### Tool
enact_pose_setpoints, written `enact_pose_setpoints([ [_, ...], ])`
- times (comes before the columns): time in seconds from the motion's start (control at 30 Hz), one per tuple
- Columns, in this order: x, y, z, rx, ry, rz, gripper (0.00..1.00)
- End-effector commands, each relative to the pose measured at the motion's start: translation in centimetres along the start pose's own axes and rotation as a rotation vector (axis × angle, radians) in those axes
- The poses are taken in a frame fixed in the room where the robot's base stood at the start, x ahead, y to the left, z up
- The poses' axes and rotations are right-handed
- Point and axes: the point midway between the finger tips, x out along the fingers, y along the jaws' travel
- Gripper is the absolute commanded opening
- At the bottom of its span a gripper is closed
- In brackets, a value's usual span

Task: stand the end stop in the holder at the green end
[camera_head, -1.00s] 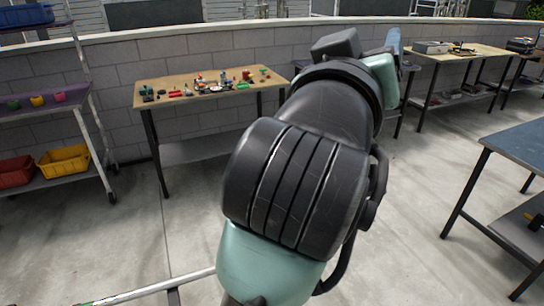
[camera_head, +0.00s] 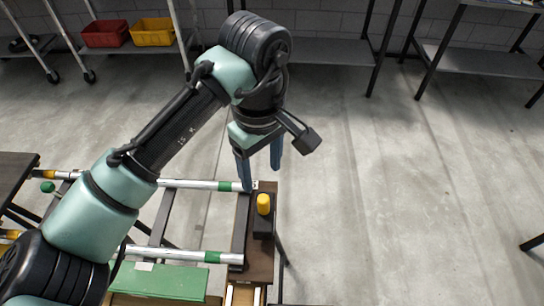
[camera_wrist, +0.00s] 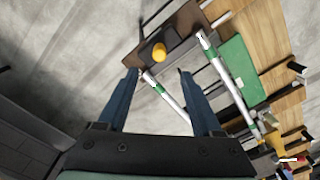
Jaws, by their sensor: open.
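A yellow-topped cylindrical piece (camera_head: 263,204) stands upright on a dark block (camera_head: 263,228) on a brown board (camera_head: 261,262) at the right end of two silver rails (camera_head: 205,184) with green bands. I cannot tell whether this piece is the end stop or whether the block is its holder. The yellow piece also shows in the wrist view (camera_wrist: 159,52), beyond my fingers. My gripper (camera_head: 261,179) is open and empty, pointing down above and just behind the yellow piece, apart from it. In the wrist view my gripper (camera_wrist: 159,74) has both fingers spread.
A green panel (camera_head: 160,281) lies by the near rail. A green knob (camera_head: 47,187) is at the rails' left, near yellow bands. Red (camera_head: 105,33) and yellow bins (camera_head: 152,31) sit on a rack behind.

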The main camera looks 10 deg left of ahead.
Motion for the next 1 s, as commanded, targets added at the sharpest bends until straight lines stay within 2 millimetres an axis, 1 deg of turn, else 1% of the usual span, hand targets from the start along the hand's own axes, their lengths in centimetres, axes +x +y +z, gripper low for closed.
enact_pose_setpoints([
  [0.3,6.1,0.0,0.1,0.003,0.0,0.0,0.67],
  [0.5,9.5,0.1,0.0,0.003,0.001,0.002,0.67],
  [0.6,10.7,0.1,0.0,0.003,0.002,0.002,0.67],
  [0.7,11.4,0.2,0.0,0.004,0.002,0.004,0.67],
  [0.83,11.8,0.2,0.0,0.005,0.002,0.004,0.67],
  [1.0,11.8,0.2,0.0,0.005,0.002,0.005,0.67],
])
